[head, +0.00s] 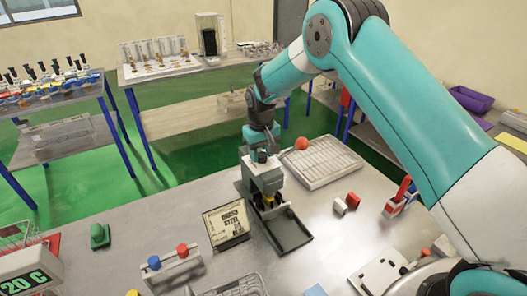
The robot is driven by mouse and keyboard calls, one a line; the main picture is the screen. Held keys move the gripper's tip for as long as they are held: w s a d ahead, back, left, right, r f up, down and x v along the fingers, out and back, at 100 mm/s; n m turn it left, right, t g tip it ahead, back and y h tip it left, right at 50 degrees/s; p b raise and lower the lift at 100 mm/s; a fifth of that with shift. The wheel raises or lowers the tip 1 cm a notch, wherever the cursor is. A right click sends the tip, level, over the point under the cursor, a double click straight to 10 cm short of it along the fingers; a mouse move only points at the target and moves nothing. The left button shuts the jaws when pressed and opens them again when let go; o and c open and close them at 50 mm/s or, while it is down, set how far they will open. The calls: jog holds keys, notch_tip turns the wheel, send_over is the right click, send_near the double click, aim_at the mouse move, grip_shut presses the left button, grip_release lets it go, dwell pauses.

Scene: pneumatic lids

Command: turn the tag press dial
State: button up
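The tag press (266,184) appears to be the grey-green upright device on a dark base plate (290,235), near the middle of the steel table. My gripper (262,158) points down at the top of this device. The gripper's fingers are too small and too overlapped with the device to tell whether they are open or shut, or touching it. I cannot make out the dial clearly; it may be hidden behind my gripper.
On the steel table (120,262), a grey slatted tray (322,165) with a red-orange ball (301,143) lies behind right. A stand with red and blue knobs (172,262) is front left. Bare steel lies left of the placard.

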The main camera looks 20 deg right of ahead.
jog(key=c, duration=0.6)
jog(key=shift+o, duration=0.2)
jog(key=shift+d, duration=0.15)
jog(key=shift+m+b, duration=0.3)
jog(key=m+b, duration=0.2)
jog(key=m, duration=0.1)
jog(key=shift+f, duration=0.1)
jog(key=shift+m+b, duration=1.1)
jog(key=shift+m, duration=1.5)
jog(key=o, duration=0.9)
